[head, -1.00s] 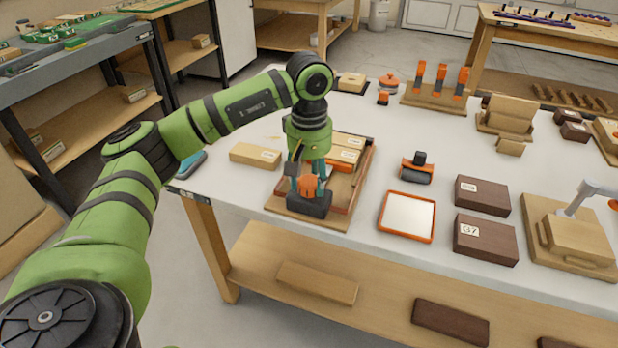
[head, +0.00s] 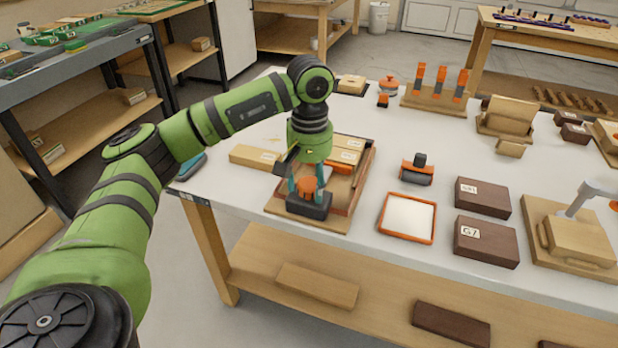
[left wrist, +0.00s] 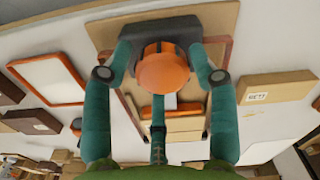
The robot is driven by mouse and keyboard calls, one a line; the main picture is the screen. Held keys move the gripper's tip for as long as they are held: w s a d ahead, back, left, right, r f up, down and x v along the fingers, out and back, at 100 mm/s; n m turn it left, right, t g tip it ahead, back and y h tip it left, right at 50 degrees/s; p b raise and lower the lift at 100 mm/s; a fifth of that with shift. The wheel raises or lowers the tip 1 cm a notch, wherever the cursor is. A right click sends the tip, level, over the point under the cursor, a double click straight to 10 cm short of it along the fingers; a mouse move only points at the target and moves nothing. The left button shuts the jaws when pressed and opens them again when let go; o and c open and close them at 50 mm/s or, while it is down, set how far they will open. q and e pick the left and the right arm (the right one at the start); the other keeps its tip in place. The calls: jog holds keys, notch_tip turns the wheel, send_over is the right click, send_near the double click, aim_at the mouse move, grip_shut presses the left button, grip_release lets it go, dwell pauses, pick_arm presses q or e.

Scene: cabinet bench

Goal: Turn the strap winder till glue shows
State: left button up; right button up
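The strap winder's orange knob (head: 306,187) sits on a dark block (head: 309,206) at the front edge of a wooden board (head: 346,216) on the white bench. My left gripper (head: 306,180) points down with a finger on each side of the knob. In the left wrist view, the orange knob (left wrist: 163,73) lies between the teal fingers of my left gripper (left wrist: 160,55), with narrow gaps at its sides; the fingertips reach the dark block (left wrist: 160,29). No glue can be made out. My right gripper is not in view.
A light wood block (head: 254,156) lies left of the board. An orange-framed tray (head: 407,218), an orange-and-black roller (head: 417,170) and dark labelled blocks (head: 486,242) lie to the right. A stand with orange-handled tools (head: 437,95) is behind.

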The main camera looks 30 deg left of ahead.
aim_at(310, 184)
pick_arm(q)
jog(key=shift+r, duration=0.1)
jog(key=shift+r, duration=0.2)
notch_tip(310, 184, up, 12)
jog(key=shift+f, duration=0.2)
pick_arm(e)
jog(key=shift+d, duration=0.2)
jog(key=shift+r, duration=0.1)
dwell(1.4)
